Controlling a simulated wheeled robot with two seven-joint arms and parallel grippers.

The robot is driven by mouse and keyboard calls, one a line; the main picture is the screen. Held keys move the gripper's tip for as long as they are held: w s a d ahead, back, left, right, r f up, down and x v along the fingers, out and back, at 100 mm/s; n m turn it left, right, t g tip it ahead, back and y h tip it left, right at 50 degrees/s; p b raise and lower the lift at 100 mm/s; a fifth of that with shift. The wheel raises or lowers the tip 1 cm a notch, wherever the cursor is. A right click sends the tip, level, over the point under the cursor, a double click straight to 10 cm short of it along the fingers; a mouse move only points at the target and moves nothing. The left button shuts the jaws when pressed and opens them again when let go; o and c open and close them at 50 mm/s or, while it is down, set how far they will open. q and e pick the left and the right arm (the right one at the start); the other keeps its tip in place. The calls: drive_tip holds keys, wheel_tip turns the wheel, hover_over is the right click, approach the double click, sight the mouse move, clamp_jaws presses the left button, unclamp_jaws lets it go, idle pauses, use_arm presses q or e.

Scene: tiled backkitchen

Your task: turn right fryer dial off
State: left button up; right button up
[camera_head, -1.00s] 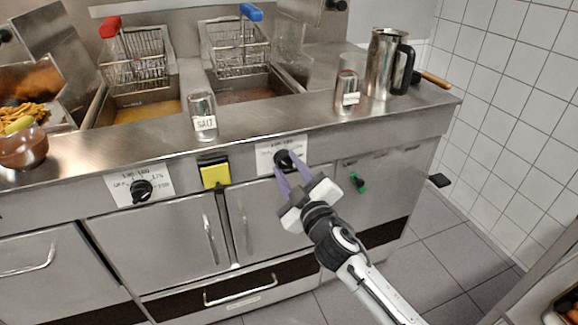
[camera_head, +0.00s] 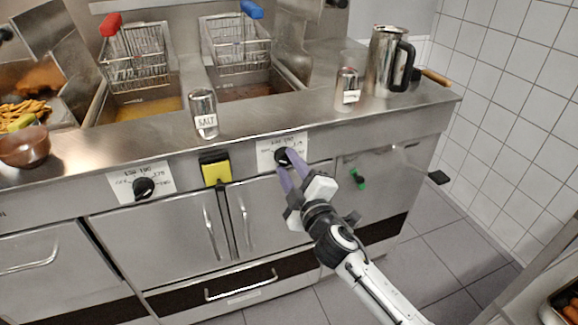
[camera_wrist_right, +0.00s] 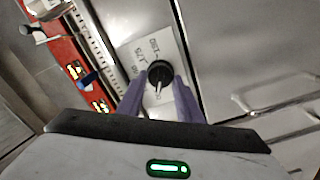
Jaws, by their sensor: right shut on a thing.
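The right fryer dial (camera_head: 282,156) is a black round knob on a white scale plate (camera_head: 299,142) on the fryer's front panel. My right gripper (camera_head: 284,162) has its two purple fingers shut on this dial. In the right wrist view the dial (camera_wrist_right: 160,73) sits between the fingertips (camera_wrist_right: 158,88), with its light pointer showing; the scale plate is partly hidden. The left fryer dial (camera_head: 144,188) is a similar black knob at the left of the panel. My left gripper is not in view.
A salt shaker (camera_head: 204,113), a second shaker (camera_head: 347,89) and a metal jug (camera_head: 386,62) stand on the counter. Two fryer baskets (camera_head: 136,58) (camera_head: 237,45) are behind. A yellow block (camera_head: 216,173) is on the panel between the dials. Floor (camera_head: 450,235) is clear at right.

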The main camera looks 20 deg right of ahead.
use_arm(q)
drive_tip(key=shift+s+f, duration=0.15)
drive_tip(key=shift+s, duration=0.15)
use_arm(e)
drive_tip(key=o, duration=1)
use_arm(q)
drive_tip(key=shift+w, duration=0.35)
use_arm(e)
drive_tip(key=s, duration=1)
drive_tip(key=shift+s+d, duration=0.15)
drive_tip(key=shift+d, duration=0.05)
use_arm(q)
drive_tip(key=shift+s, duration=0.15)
use_arm(e)
drive_tip(key=shift+f, duration=0.1)
